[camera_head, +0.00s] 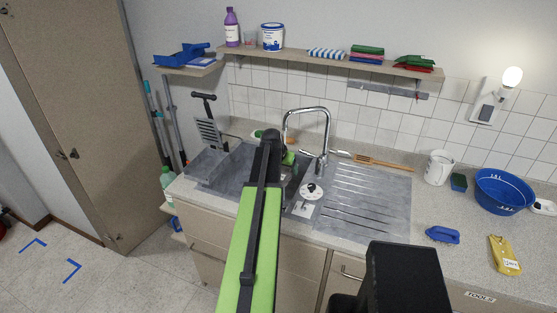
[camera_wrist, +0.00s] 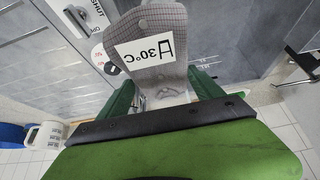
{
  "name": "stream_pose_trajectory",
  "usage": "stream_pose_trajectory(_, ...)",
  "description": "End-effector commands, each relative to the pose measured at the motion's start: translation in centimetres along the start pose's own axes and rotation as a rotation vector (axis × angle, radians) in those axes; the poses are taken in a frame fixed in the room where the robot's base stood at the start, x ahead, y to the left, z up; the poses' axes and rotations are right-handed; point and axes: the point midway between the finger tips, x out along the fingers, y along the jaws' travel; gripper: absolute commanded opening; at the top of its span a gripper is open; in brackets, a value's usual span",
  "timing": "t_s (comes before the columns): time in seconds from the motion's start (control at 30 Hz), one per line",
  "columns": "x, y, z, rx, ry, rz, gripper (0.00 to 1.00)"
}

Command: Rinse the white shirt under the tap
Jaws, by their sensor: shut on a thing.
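My gripper (camera_head: 287,157) is over the sink basin (camera_head: 230,178), close to the tap (camera_head: 306,112). In the wrist view, my gripper (camera_wrist: 163,92) has its green fingers on either side of a pale grey checked cloth and is shut on it. The cloth, the shirt (camera_wrist: 148,22), carries a white label reading 30°C. It looks grey and checked rather than plain white. My arm hides the shirt in the head view. I cannot tell whether water is running or whether the cloth is wet.
A shelf (camera_head: 300,58) runs above.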

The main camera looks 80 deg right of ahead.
Motion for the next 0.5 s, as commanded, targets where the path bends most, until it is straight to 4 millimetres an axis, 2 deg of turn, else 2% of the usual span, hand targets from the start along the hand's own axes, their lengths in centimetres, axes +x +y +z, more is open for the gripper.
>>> stream_pose_trajectory(0.3,-0.2,0.1,0.0,0.0,0.001,0.0,0.14)
stream_pose_trajectory(0.5,-1.9,0.9,0.3,0.001,0.001,0.0,0.14)
